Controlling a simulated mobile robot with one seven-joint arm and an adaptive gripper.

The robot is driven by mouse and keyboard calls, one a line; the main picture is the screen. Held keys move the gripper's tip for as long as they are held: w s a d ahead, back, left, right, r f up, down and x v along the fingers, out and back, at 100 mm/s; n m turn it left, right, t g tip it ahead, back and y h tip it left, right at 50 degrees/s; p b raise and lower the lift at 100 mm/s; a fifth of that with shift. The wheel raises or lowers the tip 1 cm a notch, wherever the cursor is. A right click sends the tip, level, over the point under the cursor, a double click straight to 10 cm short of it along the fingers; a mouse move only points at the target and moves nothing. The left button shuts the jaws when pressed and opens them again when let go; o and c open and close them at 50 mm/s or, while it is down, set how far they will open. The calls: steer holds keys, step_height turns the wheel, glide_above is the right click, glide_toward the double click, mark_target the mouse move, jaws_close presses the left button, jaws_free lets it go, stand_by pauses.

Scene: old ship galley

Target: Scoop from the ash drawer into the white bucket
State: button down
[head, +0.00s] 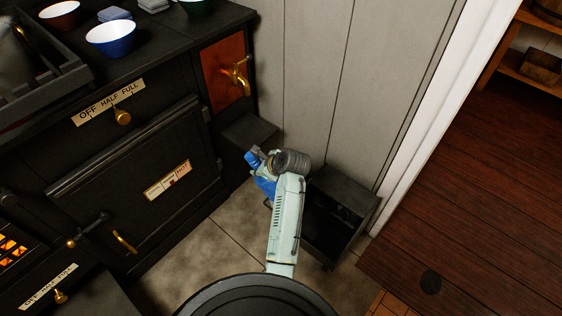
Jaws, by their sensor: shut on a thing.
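My gripper (258,163) is at the end of my pale arm, low in front of the black stove's right end. It looks shut on a blue thing (264,186), which is partly covered by my arm and too small to identify surely. A black open box (352,192) stands on the floor right of my arm, against the wall. Its inside is dark, and my arm hides its left part. I cannot tell whether this box is the ash drawer. No white bucket is in view.
The black stove (140,150) fills the left, with a brass tap (238,78) near its right end. A low dark ledge (249,130) stands beside it. Bowls sit on top, including a blue one (111,38).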

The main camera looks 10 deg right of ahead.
steer(key=w+d+f+n+g+y+b, duration=0.4)
steer(key=w+d+f+n+g+b, duration=0.2)
steer(key=w+d+n+b, duration=0.5)
steer(key=s+a+t+h+p, duration=0.1)
steer(key=s+a+p, duration=0.2)
steer(key=p, duration=0.3)
steer(key=s+a+f+t+h+p, duration=0.1)
steer(key=s+a+h+p, duration=0.1)
steer(key=s+a+p, duration=0.2)
steer(key=s+a+f+t+h+p, duration=0.1)
steer(key=s+a+p, duration=0.3)
steer(key=p, duration=0.3)
steer(key=shift+a+f+n+p, duration=0.15)
steer(key=shift+f+n+p, duration=0.15)
steer(key=shift+n, duration=0.1)
steer(key=s+a+f+n+t+h+b, duration=0.1)
steer(key=s+a+f+t+h, duration=0.1)
steer(key=s+a, duration=0.3)
steer(key=shift+s+a+t+h, duration=0.25)
steer(key=shift+a+t+h, duration=0.35)
steer(key=shift+a+h, duration=0.5)
steer(key=shift+a, duration=0.15)
